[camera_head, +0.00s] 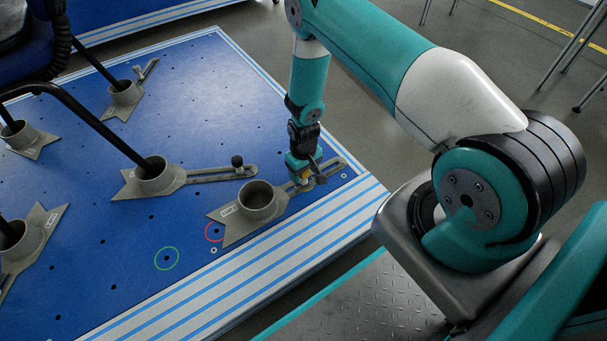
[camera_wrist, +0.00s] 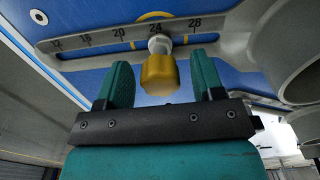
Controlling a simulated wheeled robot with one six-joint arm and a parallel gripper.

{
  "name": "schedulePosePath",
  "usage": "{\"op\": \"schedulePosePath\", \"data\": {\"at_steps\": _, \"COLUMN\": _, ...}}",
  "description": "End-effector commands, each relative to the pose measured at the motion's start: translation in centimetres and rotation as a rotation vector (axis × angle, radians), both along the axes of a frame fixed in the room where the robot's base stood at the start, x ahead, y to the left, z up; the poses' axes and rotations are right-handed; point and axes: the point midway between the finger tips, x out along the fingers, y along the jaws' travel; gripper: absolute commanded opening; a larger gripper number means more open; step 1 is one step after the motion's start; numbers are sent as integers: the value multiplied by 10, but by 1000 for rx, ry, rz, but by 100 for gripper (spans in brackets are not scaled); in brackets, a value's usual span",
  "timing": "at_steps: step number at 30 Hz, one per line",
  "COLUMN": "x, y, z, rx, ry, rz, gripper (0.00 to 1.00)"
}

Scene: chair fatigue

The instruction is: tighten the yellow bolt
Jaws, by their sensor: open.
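The yellow bolt (camera_wrist: 159,74) stands between the two teal fingers of my gripper (camera_wrist: 163,85) in the wrist view, with a visible gap on each side. Its silver shank goes up to the slotted arm (camera_wrist: 100,40) of a grey clamp, near the 24 mark on its scale. In the head view my gripper (camera_head: 304,178) is at the slotted arm of the empty grey cup clamp (camera_head: 232,222), and a bit of the yellow bolt (camera_head: 305,176) shows beside it. The fingers are open and appear not to touch the bolt.
The blue platform (camera_head: 120,215) carries several other grey cup clamps, some holding black chair legs (camera_head: 100,125). A red circle (camera_head: 214,232) and a green circle (camera_head: 167,258) mark holes near the empty cup. The striped platform edge (camera_head: 270,270) runs along the front right.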

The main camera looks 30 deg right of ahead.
Motion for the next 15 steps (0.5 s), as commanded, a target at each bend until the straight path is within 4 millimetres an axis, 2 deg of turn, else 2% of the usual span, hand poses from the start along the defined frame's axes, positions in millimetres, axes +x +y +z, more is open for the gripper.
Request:
{"op": "schedulePosePath", "data": {"at_steps": 8, "x": 0, "y": 0, "z": 0, "rx": 0, "ry": 0, "rz": 38, "gripper": 62}}
{"op": "schedulePosePath", "data": {"at_steps": 15, "x": 0, "y": 0, "z": 0, "rx": 0, "ry": 1, "rz": 316, "gripper": 62}}
